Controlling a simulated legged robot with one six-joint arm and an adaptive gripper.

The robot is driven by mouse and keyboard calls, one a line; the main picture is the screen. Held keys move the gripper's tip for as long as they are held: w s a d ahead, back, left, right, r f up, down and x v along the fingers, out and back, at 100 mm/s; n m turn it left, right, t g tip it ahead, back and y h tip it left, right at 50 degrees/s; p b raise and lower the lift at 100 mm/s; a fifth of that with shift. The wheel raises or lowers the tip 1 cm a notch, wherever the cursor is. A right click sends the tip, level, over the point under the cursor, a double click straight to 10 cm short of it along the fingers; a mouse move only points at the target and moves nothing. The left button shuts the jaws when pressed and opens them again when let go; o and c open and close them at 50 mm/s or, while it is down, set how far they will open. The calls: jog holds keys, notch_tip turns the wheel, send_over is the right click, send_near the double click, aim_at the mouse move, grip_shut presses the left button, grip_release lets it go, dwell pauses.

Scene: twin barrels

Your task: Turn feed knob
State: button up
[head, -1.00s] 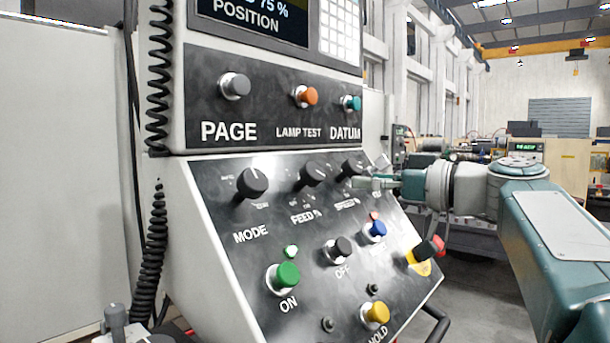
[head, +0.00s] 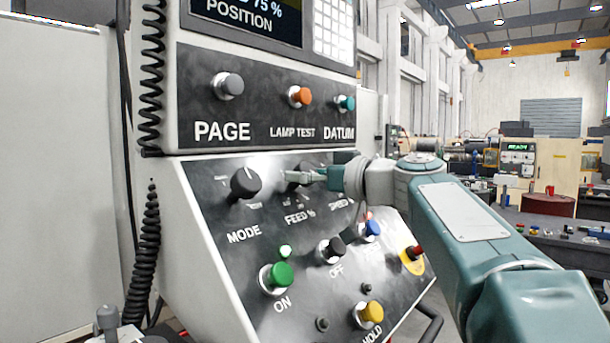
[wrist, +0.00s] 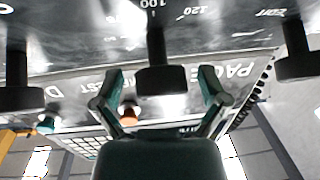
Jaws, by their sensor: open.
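The black feed knob (head: 303,168) is above the FEED % label on the sloped panel, partly hidden by my gripper in the head view. My gripper (head: 291,177) is open and level with it. In the wrist view, which looks upside down, the feed knob (wrist: 160,76) shows in line with the gap between the two fingers of my gripper (wrist: 160,85). Clear space shows on both sides of the knob, and I see no finger touching it. A scale with 100 and 120 shows by its base.
The mode knob (head: 245,183) is to the left; it is at the right in the wrist view (wrist: 298,60). The speed knob (wrist: 20,85) is on the other side, hidden behind my arm in the head view. Green (head: 278,275) and black (head: 330,250) buttons sit below.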

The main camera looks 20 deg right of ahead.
jog(key=c, duration=1.1)
jog(key=shift+s+m, duration=0.1)
jog(key=shift+m, duration=0.5)
jog(key=shift+c, duration=0.3)
jog(key=m+t+h, duration=0.2)
jog(key=m+h, duration=0.1)
jog(key=m, duration=0.2)
jog(key=shift+h, duration=0.4)
jog(key=shift+m+t+h, duration=0.4)
jog(key=shift+m+h, duration=1.4)
jog(key=shift+m, duration=1.1)
jog(key=shift+f+m+h, duration=0.1)
jog(key=shift+m+h, duration=0.2)
jog(key=shift+m, duration=0.2)
jog(key=o, duration=1.2)
jog(key=shift+c, duration=0.2)
